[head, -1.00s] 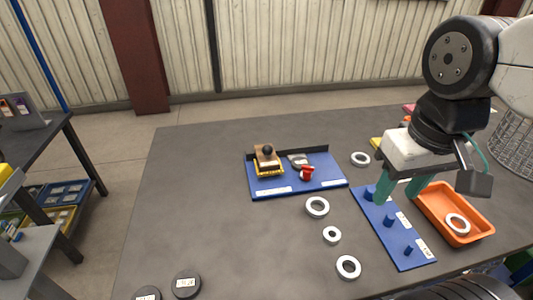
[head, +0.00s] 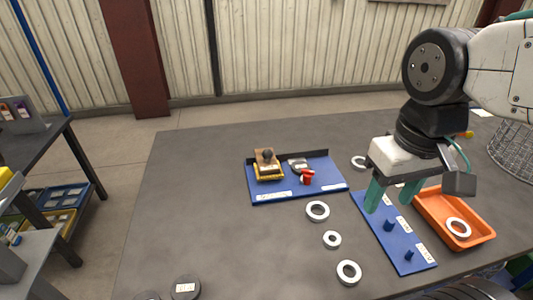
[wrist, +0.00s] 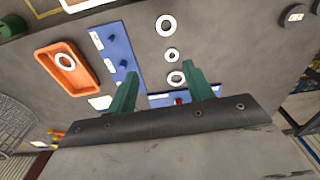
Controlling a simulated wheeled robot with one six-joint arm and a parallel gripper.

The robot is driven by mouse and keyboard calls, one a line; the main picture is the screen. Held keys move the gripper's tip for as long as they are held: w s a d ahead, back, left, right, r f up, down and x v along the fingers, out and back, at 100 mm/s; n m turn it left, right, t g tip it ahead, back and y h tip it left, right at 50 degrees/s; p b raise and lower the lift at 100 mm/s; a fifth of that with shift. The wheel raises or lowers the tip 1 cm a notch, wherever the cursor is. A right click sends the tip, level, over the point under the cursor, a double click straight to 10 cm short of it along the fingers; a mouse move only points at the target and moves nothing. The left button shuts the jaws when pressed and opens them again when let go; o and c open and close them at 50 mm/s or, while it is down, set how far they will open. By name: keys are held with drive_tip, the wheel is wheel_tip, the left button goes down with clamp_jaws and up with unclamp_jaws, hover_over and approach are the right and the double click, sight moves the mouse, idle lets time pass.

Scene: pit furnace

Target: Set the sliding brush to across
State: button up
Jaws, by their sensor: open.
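The brush (head: 267,165) appears to be the brown block with a black knob and yellow base on the left of the blue board (head: 297,191). Its exact setting is too small to tell. A grey piece (head: 298,165) and a red piece (head: 307,177) sit to its right on the board. My gripper (head: 391,196) is open and empty, in the air above the blue peg plate, to the right of the board. In the wrist view, my gripper (wrist: 158,88) shows two green fingers apart, with part of the blue board (wrist: 160,100) beyond them; the brush is not clearly visible there.
The peg plate (head: 405,249) and an orange tray (head: 476,239) holding a white ring are at the right. Several white rings, one here (head: 317,211), lie on the grey table. Dark discs (head: 185,287) lie at the front left. The table's left half is mostly clear.

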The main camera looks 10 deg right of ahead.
drive_tip(key=w+a+f+n+g+h, duration=0.15)
drive_tip(key=w+a, duration=0.35)
drive_tip(key=w, duration=0.9)
drive_tip(key=t, duration=0.1)
hover_over(266, 155)
drive_tip(key=w+a, duration=0.1)
wheel_tip(266, 155, down, 5)
drive_tip(key=shift+w+f+h, duration=0.1)
drive_tip(key=shift+f+h, duration=0.2)
drive_tip(key=shift+h, duration=0.05)
drive_tip(key=f, duration=0.2)
drive_tip(key=d+f, duration=0.1)
drive_tip(key=f, duration=0.4)
drive_tip(key=shift+w+d+f, duration=0.15)
